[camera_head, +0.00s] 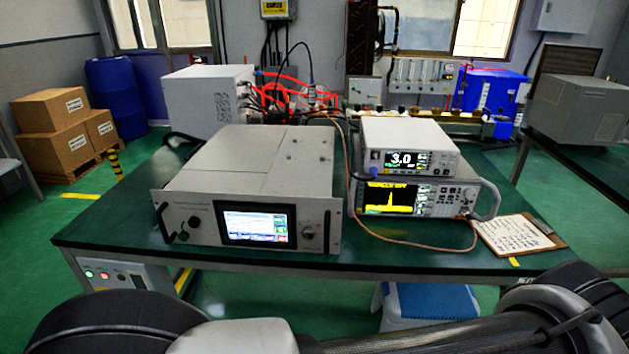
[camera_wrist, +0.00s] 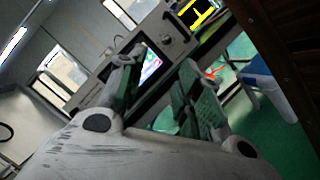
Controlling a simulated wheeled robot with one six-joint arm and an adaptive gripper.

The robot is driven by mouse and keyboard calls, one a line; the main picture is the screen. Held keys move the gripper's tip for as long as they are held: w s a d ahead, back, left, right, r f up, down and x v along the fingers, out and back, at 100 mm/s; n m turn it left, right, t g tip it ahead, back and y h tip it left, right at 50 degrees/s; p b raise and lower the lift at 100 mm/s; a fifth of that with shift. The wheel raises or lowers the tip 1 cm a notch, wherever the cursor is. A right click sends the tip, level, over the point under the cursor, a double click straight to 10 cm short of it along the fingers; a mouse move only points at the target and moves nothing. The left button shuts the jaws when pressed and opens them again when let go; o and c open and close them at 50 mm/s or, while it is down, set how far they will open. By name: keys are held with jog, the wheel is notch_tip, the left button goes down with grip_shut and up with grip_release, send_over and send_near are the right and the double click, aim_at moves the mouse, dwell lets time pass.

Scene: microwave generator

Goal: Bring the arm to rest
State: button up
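My gripper (camera_wrist: 162,62) shows in the wrist view with its two green-padded fingers apart and nothing between them. Beyond the fingers, the wrist view shows, tilted, the front of the microwave generator (camera_wrist: 172,44) with its lit screen. In the head view the generator (camera_head: 240,190) stands on the green table (camera_head: 330,262). Parts of my arm (camera_head: 450,330) lie across the bottom of the head view, in front of the table. The gripper itself is not visible in the head view.
Two stacked instruments (camera_head: 410,148) and a clipboard (camera_head: 518,235) are on the table's right side. A blue-and-white box (camera_head: 425,305) is under the table. Boxes (camera_head: 62,125) and a blue drum (camera_head: 117,98) stand at back left. Green floor shows at left.

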jog(key=w+d+r+m+g+h, duration=0.1)
jog(key=w+d+r+m+g, duration=0.4)
jog(key=w+d+r+g, duration=0.45)
jog(key=w+d+r+m+g+h, duration=0.1)
jog(key=w+d+r+m+g, duration=0.5)
jog(key=w+d+r, duration=0.65)
jog(key=s+d+r+m+y, duration=0.2)
jog(key=s+d+y, duration=0.1)
jog(key=d, duration=0.6)
jog(key=s+d+r+m+t+y, duration=0.1)
jog(key=s+d+r+m+y, duration=0.1)
jog(key=s+d, duration=0.4)
jog(key=s+d+r+m+y, duration=0.2)
jog(key=s+d+y, duration=0.3)
jog(key=d, duration=0.8)
jog(key=shift+s+r+m, duration=0.25)
jog(key=shift+m, duration=0.65)
